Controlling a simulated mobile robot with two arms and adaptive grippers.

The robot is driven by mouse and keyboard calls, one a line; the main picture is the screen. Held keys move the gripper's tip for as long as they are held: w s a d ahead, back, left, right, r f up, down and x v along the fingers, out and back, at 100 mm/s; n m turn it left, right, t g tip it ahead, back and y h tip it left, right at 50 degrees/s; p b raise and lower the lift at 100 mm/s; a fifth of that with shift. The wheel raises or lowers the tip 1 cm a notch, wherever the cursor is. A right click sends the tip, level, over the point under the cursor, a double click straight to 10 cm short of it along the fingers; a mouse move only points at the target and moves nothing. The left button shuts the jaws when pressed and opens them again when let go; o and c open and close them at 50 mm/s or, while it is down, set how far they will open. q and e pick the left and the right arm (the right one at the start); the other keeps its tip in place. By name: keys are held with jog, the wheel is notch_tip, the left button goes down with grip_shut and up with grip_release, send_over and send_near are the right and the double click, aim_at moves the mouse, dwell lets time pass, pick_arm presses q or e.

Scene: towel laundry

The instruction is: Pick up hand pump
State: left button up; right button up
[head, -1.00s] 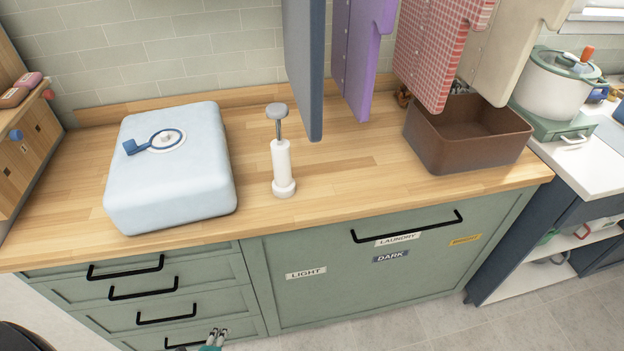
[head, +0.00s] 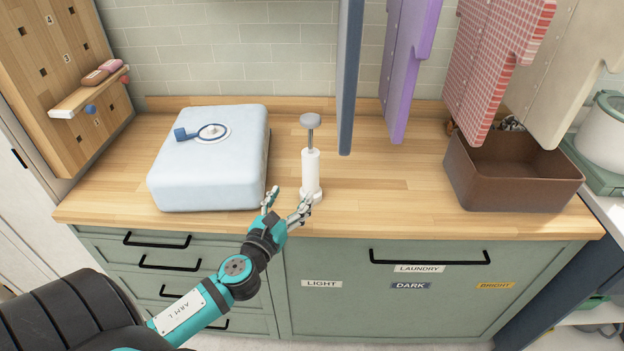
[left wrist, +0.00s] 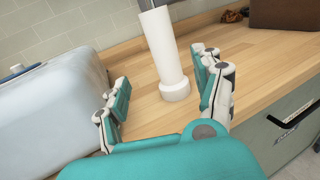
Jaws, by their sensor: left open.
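The hand pump (head: 311,172) is a white upright cylinder with a grey knob on a metal rod. It stands on the wooden counter, between the pale blue vacuum bag and the hanging boards. My left gripper (head: 286,202) is open and empty at the counter's front edge, just in front of the pump and slightly left. In the left wrist view the pump (left wrist: 167,60) stands beyond the open fingers (left wrist: 166,98), between them in the picture; its top is cut off. My right gripper is not in view.
The pale blue bag (head: 208,165) with a valve lies left of the pump. Blue, purple and checked red garment-shaped panels hang at the back right. A brown bin (head: 520,178) stands at the right. Bare counter (head: 390,190) lies right of the pump.

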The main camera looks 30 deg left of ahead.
aim_at(307, 176)
pick_arm(q)
jog(key=p+x, duration=0.1)
jog(key=x, duration=0.4)
jog(key=shift+w, duration=0.25)
jog(key=x, duration=0.2)
jog(key=d+p+x, duration=0.1)
jog(key=x, duration=0.1)
jog(key=shift+w+a+r, duration=0.15)
jog(key=shift+w+r, duration=0.1)
jog(key=shift+w, duration=0.05)
jog(key=shift+w+f, duration=0.1)
jog(key=shift+w, duration=0.2)
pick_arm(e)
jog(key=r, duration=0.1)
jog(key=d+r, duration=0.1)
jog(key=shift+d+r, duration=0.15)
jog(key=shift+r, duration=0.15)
pick_arm(q)
jog(key=shift+s, duration=0.1)
jog(key=shift+c, duration=0.3)
jog(key=shift+c, duration=1.1)
jog(key=c, duration=0.7)
grip_shut()
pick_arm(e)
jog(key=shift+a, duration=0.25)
